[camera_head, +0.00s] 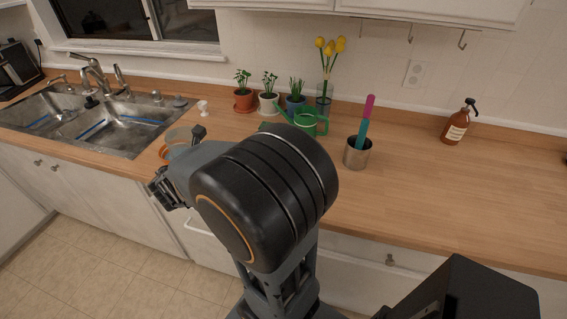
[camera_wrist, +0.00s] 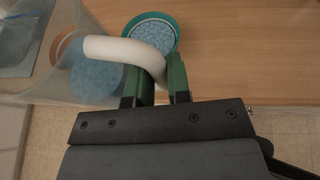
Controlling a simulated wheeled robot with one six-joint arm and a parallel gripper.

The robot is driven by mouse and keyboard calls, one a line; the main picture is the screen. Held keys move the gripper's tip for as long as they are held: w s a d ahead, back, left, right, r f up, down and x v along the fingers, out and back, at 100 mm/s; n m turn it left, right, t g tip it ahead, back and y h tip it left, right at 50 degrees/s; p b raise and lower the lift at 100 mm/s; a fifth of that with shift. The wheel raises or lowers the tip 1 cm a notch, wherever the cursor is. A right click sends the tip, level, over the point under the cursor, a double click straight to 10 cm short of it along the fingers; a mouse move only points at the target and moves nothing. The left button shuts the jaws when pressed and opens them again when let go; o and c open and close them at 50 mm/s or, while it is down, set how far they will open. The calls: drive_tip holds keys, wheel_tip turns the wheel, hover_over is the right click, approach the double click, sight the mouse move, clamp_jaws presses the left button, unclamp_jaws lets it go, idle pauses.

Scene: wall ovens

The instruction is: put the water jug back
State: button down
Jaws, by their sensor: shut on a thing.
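The water jug (camera_wrist: 85,22) is clear, with a white curved handle (camera_wrist: 120,48) that faces my gripper in the wrist view. My gripper (camera_wrist: 158,78) has its green fingers on either side of the handle's end and is shut on it. In the head view the clear jug (camera_head: 178,138) shows just left of my wrist, near the counter's front edge. An orange-rimmed round coaster (camera_head: 165,153) shows low at the jug; I cannot tell whether the jug touches it. A teal-rimmed coaster with a blue speckled middle (camera_wrist: 150,30) lies beside the jug, hidden by my arm in the head view.
A double sink (camera_head: 100,120) is to the left. Potted plants (camera_head: 268,98), a green watering can (camera_head: 308,122) and a metal cup (camera_head: 357,153) stand behind and to the right. A brown soap bottle (camera_head: 458,125) stands far right. The right counter (camera_head: 440,190) is mostly clear.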

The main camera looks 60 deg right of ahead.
drive_tip(key=s+d+r+m+g+y+p, duration=0.1)
drive_tip(key=s+d+r+m+g+p, duration=0.15)
drive_tip(key=s+m+g, duration=0.65)
drive_tip(key=s+d+r+m+g+p, duration=0.1)
drive_tip(key=s+d+r+m+g, duration=0.2)
drive_tip(key=s, duration=1)
drive_tip(key=shift+g, duration=0.6)
drive_tip(key=shift+w+d+f+p, duration=0.3)
drive_tip(key=shift+w+d+f, duration=1)
drive_tip(key=shift+d+f, duration=0.6)
drive_tip(key=shift+w+d+f+p, duration=0.25)
drive_tip(key=shift+w+d+f, duration=1.15)
drive_tip(key=shift+f, duration=0.75)
drive_tip(key=shift+w+d+f+p, duration=0.3)
drive_tip(key=shift+w+d+f, duration=0.85)
drive_tip(key=shift+d+f, duration=0.8)
drive_tip(key=shift+a+f, duration=0.1)
drive_tip(key=shift+f, duration=0.1)
drive_tip(key=shift+f, duration=0.15)
drive_tip(key=c, duration=1.1)
unclamp_jaws()
